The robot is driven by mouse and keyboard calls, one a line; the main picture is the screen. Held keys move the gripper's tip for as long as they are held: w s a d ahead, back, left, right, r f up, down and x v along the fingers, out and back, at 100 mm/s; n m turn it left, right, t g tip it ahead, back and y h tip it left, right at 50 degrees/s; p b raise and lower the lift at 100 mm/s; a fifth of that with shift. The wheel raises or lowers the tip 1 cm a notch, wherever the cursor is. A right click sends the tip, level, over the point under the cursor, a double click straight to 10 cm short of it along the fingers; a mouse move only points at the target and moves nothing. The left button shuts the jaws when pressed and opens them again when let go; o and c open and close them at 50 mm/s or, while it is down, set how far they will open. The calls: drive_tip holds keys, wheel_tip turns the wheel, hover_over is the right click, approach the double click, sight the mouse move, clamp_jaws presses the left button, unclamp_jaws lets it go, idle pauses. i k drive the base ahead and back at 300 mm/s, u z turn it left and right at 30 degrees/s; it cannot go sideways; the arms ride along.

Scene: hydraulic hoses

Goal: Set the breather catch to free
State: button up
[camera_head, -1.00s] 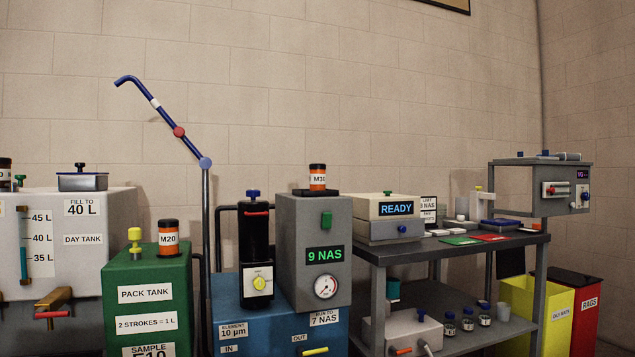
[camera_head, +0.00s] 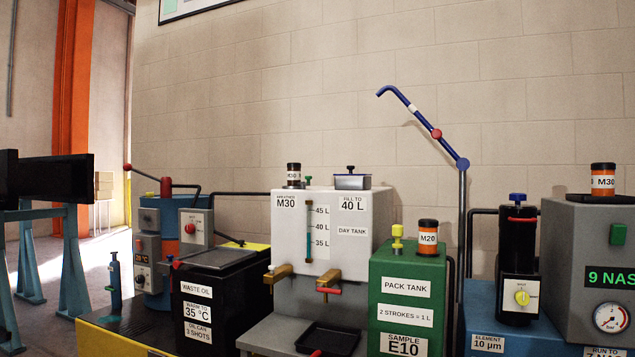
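The white day tank (camera_head: 350,258) stands in the middle of the view. A small green knob (camera_head: 308,181) stands beside that jar. A black knob (camera_head: 351,169) tops the metal tray on the tank's right. The green pack tank (camera_head: 405,285) carries a yellow knob (camera_head: 397,238) and a jar marked M20 (camera_head: 428,238). No part is legibly marked as the breather catch, and I cannot tell its setting. My gripper is not in view.
A black waste oil bin (camera_head: 213,290) and a blue unit with red knobs (camera_head: 168,245) stand left. Brass taps (camera_head: 328,281) stick out from the day tank above a black tray (camera_head: 328,339). A blue jointed pipe (camera_head: 436,134) rises behind the pack tank.

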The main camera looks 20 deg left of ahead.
sight(308, 177)
drive_tip(key=u, duration=1.85)
drive_tip(key=i, duration=2.65)
drive_tip(key=z, duration=1.3)
